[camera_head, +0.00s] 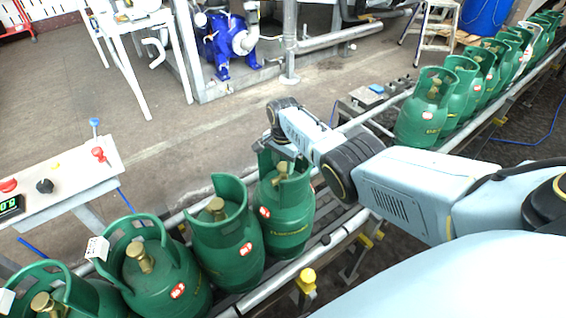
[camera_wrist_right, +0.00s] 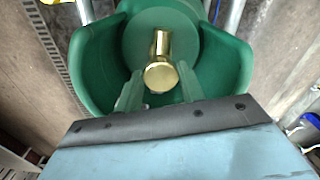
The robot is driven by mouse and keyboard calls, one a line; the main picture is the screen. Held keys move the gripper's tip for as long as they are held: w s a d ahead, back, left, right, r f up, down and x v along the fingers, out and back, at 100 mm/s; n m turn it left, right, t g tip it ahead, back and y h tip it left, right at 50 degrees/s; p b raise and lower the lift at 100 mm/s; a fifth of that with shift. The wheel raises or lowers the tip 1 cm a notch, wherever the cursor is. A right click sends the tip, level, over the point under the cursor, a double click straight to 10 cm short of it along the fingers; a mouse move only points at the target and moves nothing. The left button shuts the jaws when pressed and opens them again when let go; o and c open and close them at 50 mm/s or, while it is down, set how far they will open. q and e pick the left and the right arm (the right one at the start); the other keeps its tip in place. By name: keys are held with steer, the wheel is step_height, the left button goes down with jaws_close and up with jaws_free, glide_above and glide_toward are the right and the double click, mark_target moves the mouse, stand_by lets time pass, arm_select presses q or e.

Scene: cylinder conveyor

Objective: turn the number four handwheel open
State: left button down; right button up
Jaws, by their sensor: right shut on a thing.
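A green gas cylinder (camera_head: 285,215) stands fourth from the left among the near cylinders on the conveyor, upright, with a collar open on one side. Its brass valve with the handwheel (camera_wrist_right: 160,77) sits inside the collar. My right gripper (camera_head: 287,158) reaches down into this collar from above. In the right wrist view the right gripper's fingers (camera_wrist_right: 158,88) stand on either side of the brass handwheel, shut on it. In the head view the gripper partly hides the valve. The number on the cylinder's red label is too small to read. My left gripper is out of view.
Several more green cylinders (camera_head: 228,245) stand close on the left, and another row (camera_head: 425,118) stands at the upper right. A conveyor rail (camera_head: 300,262) runs along the front. A control panel (camera_head: 75,175) with buttons and small levers is at the left.

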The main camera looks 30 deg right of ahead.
steer(key=n, duration=0.2)
steer(key=shift+n+p, duration=0.35)
steer(key=shift+n, duration=0.05)
steer(key=n, duration=0.3)
steer(key=shift+s+d+n+p, duration=0.1)
steer(key=shift+n+p, duration=0.2)
steer(key=n, duration=0.6)
steer(key=shift+d, duration=0.1)
steer(key=n, duration=0.5)
steer(key=shift+d+n, duration=0.1)
steer(key=shift+n, duration=0.3)
steer(key=n, duration=0.4)
steer(key=shift+n, duration=0.4)
steer(key=o, duration=1)
steer(key=shift+c, duration=0.2)
steer(key=shift+r, duration=0.15)
